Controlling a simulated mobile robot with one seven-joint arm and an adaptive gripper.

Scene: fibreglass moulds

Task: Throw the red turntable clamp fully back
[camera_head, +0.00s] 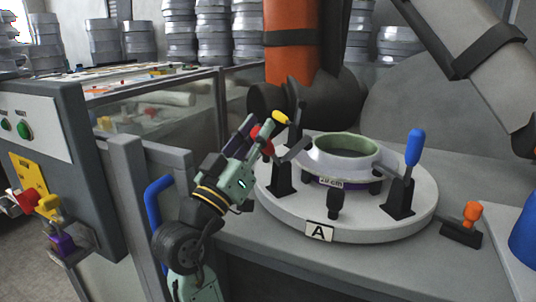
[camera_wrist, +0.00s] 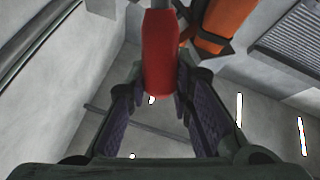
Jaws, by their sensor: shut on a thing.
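The red clamp handle (camera_head: 264,138) is at the left side of the round grey turntable (camera_head: 360,233), above its dark clamp base (camera_head: 281,180). My gripper (camera_head: 256,136) reaches it from the left, with its purple-padded fingers around it. In the wrist view the red handle (camera_wrist: 159,55) lies between the two fingers of my gripper (camera_wrist: 162,88); its rounded end points toward the palm. The fingers are closed on the handle. A pale ring mould (camera_head: 337,163) with a green inside sits on the turntable. Part of the red handle is hidden by the fingers in the head view.
A blue-handled clamp (camera_head: 413,148) stands upright on the turntable's right. A yellow handle (camera_head: 282,118) is just beyond my gripper. An orange-knobbed tool (camera_head: 471,213) lies on the bench at right. A blue rail (camera_head: 153,205) and grey cabinet are at left.

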